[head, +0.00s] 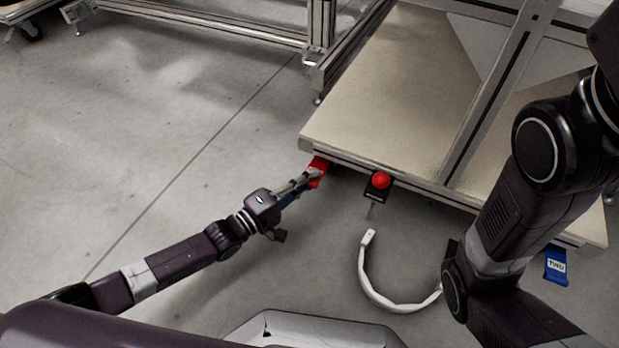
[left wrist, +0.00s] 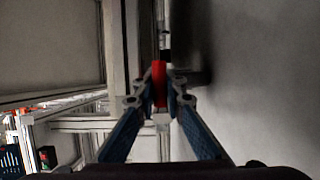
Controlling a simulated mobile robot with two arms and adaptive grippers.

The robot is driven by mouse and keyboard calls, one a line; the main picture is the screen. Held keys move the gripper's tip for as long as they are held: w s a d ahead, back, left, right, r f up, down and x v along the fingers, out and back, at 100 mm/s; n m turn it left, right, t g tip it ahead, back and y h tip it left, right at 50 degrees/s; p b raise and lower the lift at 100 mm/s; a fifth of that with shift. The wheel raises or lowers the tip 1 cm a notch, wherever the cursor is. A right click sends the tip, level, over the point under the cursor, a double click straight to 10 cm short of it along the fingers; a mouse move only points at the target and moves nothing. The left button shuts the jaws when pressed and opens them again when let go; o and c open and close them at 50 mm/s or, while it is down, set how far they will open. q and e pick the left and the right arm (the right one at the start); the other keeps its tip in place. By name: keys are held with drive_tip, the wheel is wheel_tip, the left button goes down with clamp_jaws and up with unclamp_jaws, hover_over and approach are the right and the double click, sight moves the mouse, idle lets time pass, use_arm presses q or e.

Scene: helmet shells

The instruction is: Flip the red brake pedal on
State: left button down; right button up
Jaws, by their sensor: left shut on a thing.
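The red brake pedal (head: 319,168) sticks out from under the near left corner of the low platform in the head view. My left gripper (head: 314,177) reaches it from the left, its fingers on the pedal. In the left wrist view the red pedal (left wrist: 159,83) stands between the two fingertips of my left gripper (left wrist: 160,92), which are shut on it. The fingers hide part of the pedal in the head view. My right arm shows at the right, but I cannot make out its gripper.
A beige platform (head: 390,90) with metal frame rails lies above the pedal. A red ball knob (head: 381,181) on a black bracket sits to its right. A white curved handle (head: 380,298) is nearer me. A blue tag (head: 556,267) hangs at the right. The floor at left is clear.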

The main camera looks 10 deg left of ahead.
use_arm(q)
drive_tip(key=shift+f, duration=0.15)
drive_tip(key=shift+f+t+h, duration=0.4)
drive_tip(key=shift+a+m, duration=0.1)
drive_tip(key=shift+m, duration=0.2)
drive_tip(key=c, duration=2)
unclamp_jaws()
drive_tip(key=shift+o, duration=0.2)
drive_tip(key=v, duration=1.2)
drive_tip(key=shift+s+f, duration=0.1)
